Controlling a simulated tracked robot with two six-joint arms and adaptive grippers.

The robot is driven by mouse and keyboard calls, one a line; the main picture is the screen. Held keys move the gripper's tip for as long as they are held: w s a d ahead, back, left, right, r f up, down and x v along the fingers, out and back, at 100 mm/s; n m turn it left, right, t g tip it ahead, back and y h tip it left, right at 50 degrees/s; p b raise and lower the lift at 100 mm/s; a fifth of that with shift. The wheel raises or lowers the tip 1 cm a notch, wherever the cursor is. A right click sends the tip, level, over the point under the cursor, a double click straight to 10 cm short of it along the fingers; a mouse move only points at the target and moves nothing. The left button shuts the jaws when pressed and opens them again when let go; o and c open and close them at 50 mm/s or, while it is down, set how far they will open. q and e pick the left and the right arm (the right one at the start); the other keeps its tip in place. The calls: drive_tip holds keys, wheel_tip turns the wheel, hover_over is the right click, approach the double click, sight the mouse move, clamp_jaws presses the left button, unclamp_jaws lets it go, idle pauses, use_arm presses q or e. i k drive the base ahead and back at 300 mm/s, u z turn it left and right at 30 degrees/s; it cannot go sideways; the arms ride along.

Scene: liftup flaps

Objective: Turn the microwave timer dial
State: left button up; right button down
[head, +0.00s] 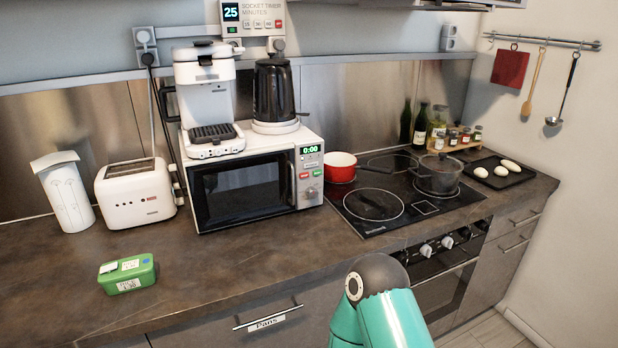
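The white microwave (253,148) stands on the counter with its dark door (243,190) shut. Its control panel is at the right of the front. The display (311,149) reads 0:00. A small round dial (311,193) sits low on the panel, below a red and a green button; its pointer is too small to read. Neither of my grippers is in view. Only a teal link of one of my arms shows at the bottom, well below and in front of the microwave, apart from it.
A coffee machine (208,95) and a black kettle (273,90) stand on the microwave. A green box (127,274) lies on the counter. The counter before the microwave is clear.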

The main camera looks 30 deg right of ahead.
sight(312, 192)
drive_tip(key=z, duration=1.45)
drive_tip(key=i, duration=0.1)
drive_tip(key=u, duration=2.75)
drive_tip(key=k, duration=1.1)
drive_tip(key=z, duration=1.2)
drive_tip(key=i, duration=1)
drive_tip(key=u, duration=0.05)
